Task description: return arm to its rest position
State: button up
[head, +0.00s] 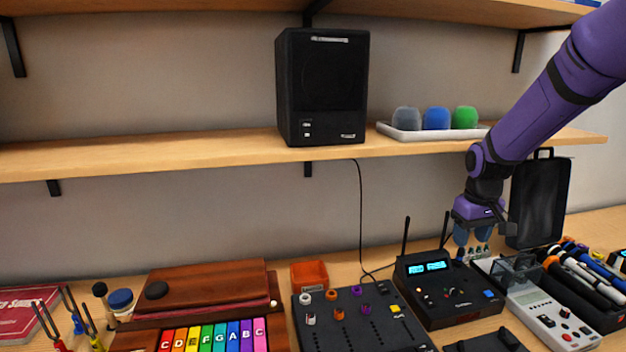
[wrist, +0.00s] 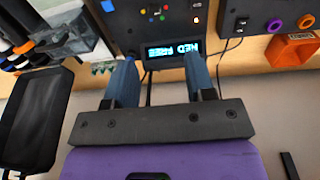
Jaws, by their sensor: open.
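My purple arm reaches in from the upper right in the head view. My gripper (head: 472,236) points down, behind the black receiver box (head: 450,290) with the lit display and in front of the wall. In the wrist view my gripper (wrist: 162,78) shows its two blue fingers spread apart, with nothing between them but the view of the receiver box (wrist: 150,22) beyond. The display reads upside down there. I cannot tell whether the fingers touch anything.
A black case (head: 540,200) stands right of my gripper. A shelf above holds a black speaker (head: 322,88) and a white tray (head: 400,133) with foam covers. A mixer (head: 360,318), an orange box (head: 309,275) and a bin of markers (head: 590,300) crowd the bench.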

jog(key=s+a+r+m+t, duration=0.15)
jog(key=s+a+r, duration=0.25)
jog(key=s+r, duration=1)
jog(key=s+a+r+t, duration=0.1)
jog(key=s, duration=0.6)
jog(key=s+a+r+t, duration=0.1)
jog(key=s+t, duration=0.1)
jog(key=s, duration=0.6)
jog(key=shift+a+r, duration=0.25)
jog(key=shift+a, duration=0.05)
jog(key=shift+m, duration=0.25)
